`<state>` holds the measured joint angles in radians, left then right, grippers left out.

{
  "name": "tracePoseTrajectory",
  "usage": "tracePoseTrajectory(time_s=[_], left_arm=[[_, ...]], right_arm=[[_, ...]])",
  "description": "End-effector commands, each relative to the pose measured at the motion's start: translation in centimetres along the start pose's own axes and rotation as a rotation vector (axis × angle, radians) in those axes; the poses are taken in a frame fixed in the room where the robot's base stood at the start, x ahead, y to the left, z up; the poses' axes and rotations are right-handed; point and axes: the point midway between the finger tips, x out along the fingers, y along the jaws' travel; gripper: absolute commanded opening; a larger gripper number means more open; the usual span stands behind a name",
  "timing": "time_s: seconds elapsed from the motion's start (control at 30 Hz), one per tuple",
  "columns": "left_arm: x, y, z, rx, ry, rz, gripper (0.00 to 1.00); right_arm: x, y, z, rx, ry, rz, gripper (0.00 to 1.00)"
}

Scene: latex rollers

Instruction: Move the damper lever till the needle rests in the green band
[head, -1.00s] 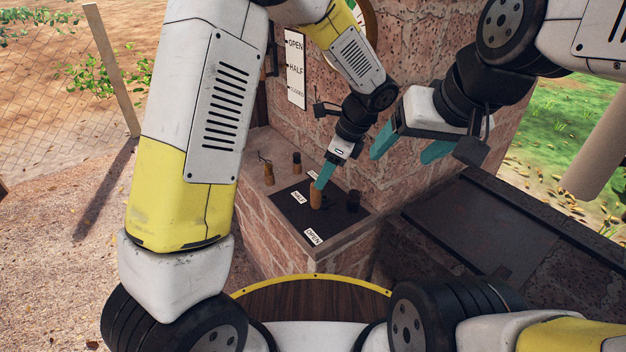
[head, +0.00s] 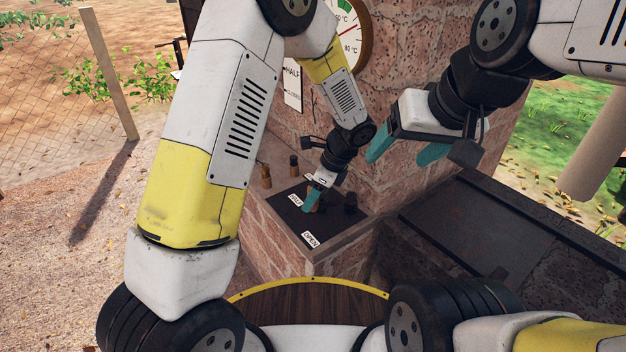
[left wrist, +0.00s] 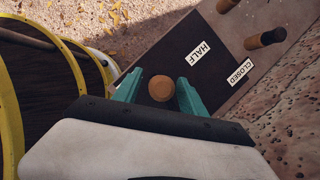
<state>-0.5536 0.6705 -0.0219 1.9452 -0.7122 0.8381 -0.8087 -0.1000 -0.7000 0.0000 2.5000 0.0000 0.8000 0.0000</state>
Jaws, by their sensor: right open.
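The damper lever's round wooden handle (left wrist: 161,88) stands on a dark plate (left wrist: 172,50) with HALF (left wrist: 199,54) and CLOSED (left wrist: 240,73) labels; an OPEN label (head: 310,240) shows in the head view. My left gripper (head: 312,200) is lowered at the handle. In the left wrist view its teal fingers (left wrist: 160,92) are open on either side of the handle, with gaps. In the head view the gripper hides most of it. The dial (head: 346,30) is partly hidden by my arm; a green band (head: 344,5) and part of a red needle show. My right gripper (head: 408,150) is open and empty.
A brick wall (head: 420,75) rises close behind. A dark flat top (head: 480,235) lies to the right.

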Motion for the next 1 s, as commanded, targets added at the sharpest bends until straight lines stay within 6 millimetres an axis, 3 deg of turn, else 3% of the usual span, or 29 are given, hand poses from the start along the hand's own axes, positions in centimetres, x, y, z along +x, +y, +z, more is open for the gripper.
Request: tracePoseTrajectory(time_s=[0.03, 0.23, 1.0], left_arm=[[-0.02, 0.00, 0.00, 0.000, 0.000, 0.000, 0.38], [-0.04, -0.01, -0.01, 0.000, 0.000, 0.000, 0.00], [-0.08, -0.04, -0.02, 0.000, 0.001, -0.001, 0.00]], right_arm=[[0.00, 0.00, 0.00, 0.000, 0.000, 0.000, 0.73], [0.00, 0.00, 0.00, 0.000, 0.000, 0.000, 0.73], [0.00, 0.00, 0.00, 0.000, 0.000, 0.000, 0.73]])
